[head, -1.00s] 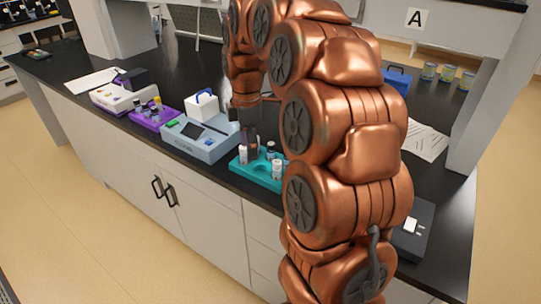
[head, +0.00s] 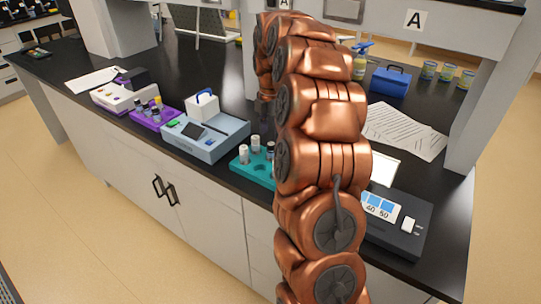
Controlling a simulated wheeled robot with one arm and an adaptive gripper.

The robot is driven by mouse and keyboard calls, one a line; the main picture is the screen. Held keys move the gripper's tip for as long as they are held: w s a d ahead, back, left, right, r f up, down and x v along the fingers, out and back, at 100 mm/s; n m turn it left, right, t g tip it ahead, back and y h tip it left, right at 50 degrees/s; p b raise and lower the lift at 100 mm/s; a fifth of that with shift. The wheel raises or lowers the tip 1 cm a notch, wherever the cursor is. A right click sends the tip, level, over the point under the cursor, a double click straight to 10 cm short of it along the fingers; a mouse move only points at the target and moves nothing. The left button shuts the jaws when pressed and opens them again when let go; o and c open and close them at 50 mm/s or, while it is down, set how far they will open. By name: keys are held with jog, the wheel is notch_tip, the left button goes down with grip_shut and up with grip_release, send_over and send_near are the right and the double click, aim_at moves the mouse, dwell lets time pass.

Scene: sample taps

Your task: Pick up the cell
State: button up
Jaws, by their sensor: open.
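Several small capped vials (head: 244,154) stand upright in a teal rack (head: 247,171) at the bench's front edge. Another vial (head: 255,144) stands just behind the first one. The right part of the rack is hidden behind my arm. I cannot tell from this view which of the small vessels is the cell. My gripper is hidden behind my own arm links, so I see neither its fingers nor what is between them. The arm rises in front of the bench and bends away over it, right of the rack.
A pale blue instrument (head: 206,136) stands left of the rack, with a purple rack (head: 155,117) of vials beyond it. A dark device (head: 400,230) lies at the right front. A blue box (head: 390,81), a spray bottle (head: 360,66) and papers (head: 405,130) are behind. A shelf post limits the right side.

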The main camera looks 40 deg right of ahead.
aim_at(271, 144)
jog(key=shift+s+a+f+p, duration=0.2)
jog(key=shift+f+p, duration=0.25)
jog(key=shift+f, duration=0.2)
jog(key=shift+s+a+f+p, duration=0.15)
jog(key=shift+f+p, duration=0.25)
jog(key=shift+f, duration=0.25)
jog(key=shift+d+f, duration=0.1)
jog(key=shift+f, duration=1.15)
jog(key=c, duration=1)
